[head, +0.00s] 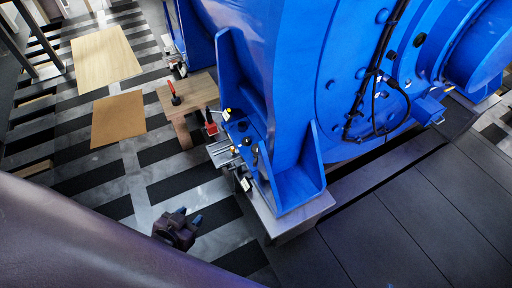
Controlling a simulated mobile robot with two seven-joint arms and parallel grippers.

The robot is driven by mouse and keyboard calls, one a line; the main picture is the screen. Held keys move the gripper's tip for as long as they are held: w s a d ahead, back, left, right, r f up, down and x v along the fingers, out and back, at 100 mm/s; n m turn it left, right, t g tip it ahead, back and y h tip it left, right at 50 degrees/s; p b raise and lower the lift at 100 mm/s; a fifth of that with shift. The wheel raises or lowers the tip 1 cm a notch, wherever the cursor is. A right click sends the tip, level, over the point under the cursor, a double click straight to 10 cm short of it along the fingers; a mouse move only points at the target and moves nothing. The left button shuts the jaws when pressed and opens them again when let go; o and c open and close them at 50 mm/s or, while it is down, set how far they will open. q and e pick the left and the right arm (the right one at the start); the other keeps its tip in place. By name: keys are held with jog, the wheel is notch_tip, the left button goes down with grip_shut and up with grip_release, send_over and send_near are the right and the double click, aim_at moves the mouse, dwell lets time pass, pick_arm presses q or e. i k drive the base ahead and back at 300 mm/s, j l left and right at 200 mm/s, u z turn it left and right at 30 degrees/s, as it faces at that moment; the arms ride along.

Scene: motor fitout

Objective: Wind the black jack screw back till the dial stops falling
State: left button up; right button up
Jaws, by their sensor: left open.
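The large blue motor (290,70) stands on a pale pedestal (292,217). At its near-left foot is a cluster of small silver fittings (222,152) with yellow and white round parts. A small round part (227,114) near the foot's upper edge may be a dial; its reading is too small to see. I cannot tell which small part is the black jack screw. My left gripper (189,215) is open and empty, with bluish fingertips, over the striped floor left of and below the fittings, apart from them. My right gripper is not in view.
A small wooden stand (192,92) left of the motor foot carries a red-and-black tool (175,98). A red item (211,127) is beside the fittings. Brown (117,119) and pale (104,56) boards lie on the floor. Dark panels (420,220) cover the right side.

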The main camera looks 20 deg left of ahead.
aim_at(254, 148)
jog(key=i+j+z, duration=0.1)
jog(key=z, duration=0.3)
jog(key=j+z, duration=0.8)
jog(key=j, duration=0.35)
jog(key=j+z, duration=0.1)
jog(key=j, duration=0.5)
jog(key=k+j, duration=0.1)
jog(key=j, duration=0.45)
jog(key=j+z, duration=0.15)
jog(key=j, duration=0.4)
jog(key=k+j, duration=0.1)
jog(key=j, duration=0.45)
jog(key=k+j, duration=0.1)
jog(key=j, duration=0.4)
jog(key=k+j, duration=0.1)
jog(key=j, duration=0.45)
